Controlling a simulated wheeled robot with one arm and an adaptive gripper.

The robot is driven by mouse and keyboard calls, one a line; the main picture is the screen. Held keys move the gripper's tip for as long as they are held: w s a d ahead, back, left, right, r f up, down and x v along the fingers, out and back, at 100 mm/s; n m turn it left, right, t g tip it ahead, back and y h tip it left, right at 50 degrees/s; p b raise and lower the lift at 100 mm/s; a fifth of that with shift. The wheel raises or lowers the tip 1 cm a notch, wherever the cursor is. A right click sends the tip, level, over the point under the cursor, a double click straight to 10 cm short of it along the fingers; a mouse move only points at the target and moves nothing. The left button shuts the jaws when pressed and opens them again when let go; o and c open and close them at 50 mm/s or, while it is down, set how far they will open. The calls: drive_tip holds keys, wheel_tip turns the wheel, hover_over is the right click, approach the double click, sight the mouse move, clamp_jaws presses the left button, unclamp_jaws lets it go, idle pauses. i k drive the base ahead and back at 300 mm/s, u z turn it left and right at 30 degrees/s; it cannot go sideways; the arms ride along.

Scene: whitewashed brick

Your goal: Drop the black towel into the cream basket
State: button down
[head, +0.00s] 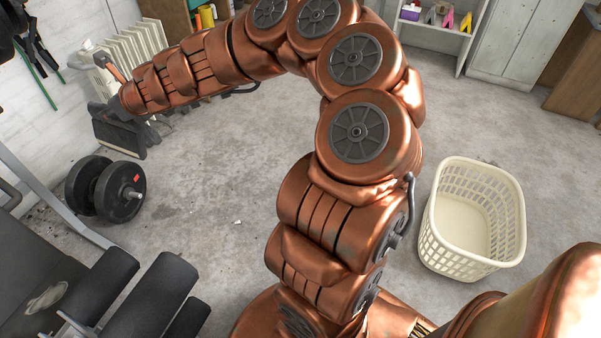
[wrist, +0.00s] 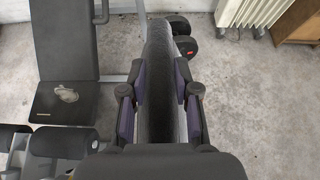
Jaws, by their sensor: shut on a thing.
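The black towel (wrist: 158,60) is a dark, narrow folded strip between the two fingers of my gripper (wrist: 158,88) in the wrist view. The fingers press on it from both sides. In the head view my gripper (head: 117,128) is a dark shape at the far left end of my copper arm; I cannot clearly separate the towel from it there. The cream basket (head: 474,175) stands on the floor at the right in the head view, upright, with an open top and lattice walls. No contents show inside it. My gripper is far to its left.
A black dumbbell (head: 117,191) lies on the floor below my gripper. A padded gym bench (head: 50,275) fills the lower left. A cream radiator (head: 128,55) stands by the wall. Concrete floor is clear between dumbbell and basket, around my arm.

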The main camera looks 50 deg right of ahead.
sight(460, 234)
drive_tip(key=z, duration=1.5)
drive_tip(key=k, duration=0.7)
drive_tip(key=z, duration=1.45)
drive_tip(key=i, duration=1.25)
drive_tip(key=u, duration=0.6)
